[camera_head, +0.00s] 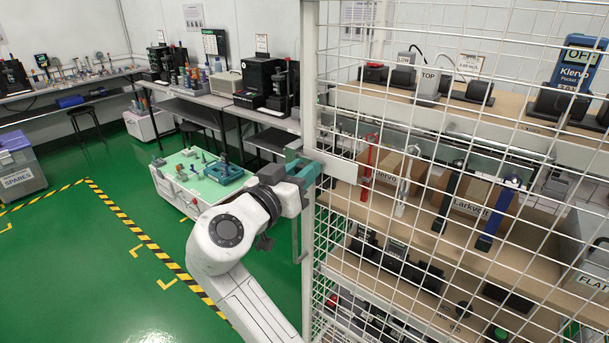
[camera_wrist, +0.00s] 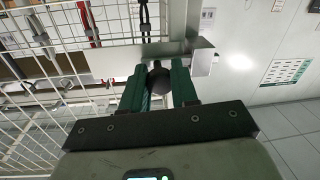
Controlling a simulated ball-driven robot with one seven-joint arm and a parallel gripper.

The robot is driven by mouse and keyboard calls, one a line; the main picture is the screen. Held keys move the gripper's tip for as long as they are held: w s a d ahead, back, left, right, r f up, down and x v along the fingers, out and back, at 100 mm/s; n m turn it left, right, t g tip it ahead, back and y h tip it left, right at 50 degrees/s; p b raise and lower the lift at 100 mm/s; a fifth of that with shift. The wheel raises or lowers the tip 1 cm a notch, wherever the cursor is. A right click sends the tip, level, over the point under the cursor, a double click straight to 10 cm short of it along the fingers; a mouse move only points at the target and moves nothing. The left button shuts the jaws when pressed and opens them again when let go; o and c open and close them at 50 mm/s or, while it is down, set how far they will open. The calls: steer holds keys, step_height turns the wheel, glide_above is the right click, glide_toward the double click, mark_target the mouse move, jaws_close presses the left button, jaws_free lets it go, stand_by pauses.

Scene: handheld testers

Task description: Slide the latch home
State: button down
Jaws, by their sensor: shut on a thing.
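My gripper (camera_wrist: 161,72) is shut on a dark round latch knob (camera_wrist: 159,82), which sits between its two green fingers in the wrist view. A pale metal latch piece (camera_wrist: 198,62) lies just beyond the fingertips. In the head view, my gripper (camera_head: 306,168) is at the upright post (camera_head: 309,215) of a wire-mesh cage. A flat metal plate (camera_head: 337,166) extends right from that post across the mesh. My gripper hides the knob in the head view, and I cannot tell how far the bolt is across.
Wire mesh (camera_head: 450,180) fills the right side, with loaded shelves behind it. A low cart with a green top (camera_head: 200,185) stands left of my arm. A long bench (camera_head: 215,100) runs along the back. The green floor at left is open.

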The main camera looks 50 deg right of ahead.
steer(key=c, duration=0.9)
jaws_free()
steer(key=shift+w, duration=0.25)
steer(key=shift+o, duration=0.2)
steer(key=shift+a, duration=0.1)
steer(key=s+a+b, duration=0.1)
steer(key=a, duration=0.9)
steer(key=shift+s+a+b, duration=0.3)
steer(key=shift+b, duration=0.1)
steer(key=s+d+f+n+y+p, duration=0.1)
steer(key=s+d+f+n+y, duration=0.15)
steer(key=f, duration=0.55)
steer(key=s+d+f+n+y, duration=0.1)
steer(key=s+f+n+y, duration=0.25)
steer(key=f, duration=0.35)
steer(key=s+d+f+n+y+p, duration=0.1)
steer(key=s+d+f+n+y, duration=0.15)
steer(key=f, duration=0.55)
steer(key=s+a+f+n+y, duration=0.2)
steer(key=s+a+f+y, duration=0.2)
steer(key=s+f, duration=0.2)
steer(key=s+a+f+n+g+y+p, duration=0.1)
steer(key=s+a+f+n+y, duration=0.2)
steer(key=s, duration=0.6)
step_height(320, 180, down, 3)
steer(key=shift+s+a+r+n+g+y, duration=0.1)
steer(key=shift+s+a+n+g+y, duration=0.2)
steer(key=shift+a+y, duration=0.55)
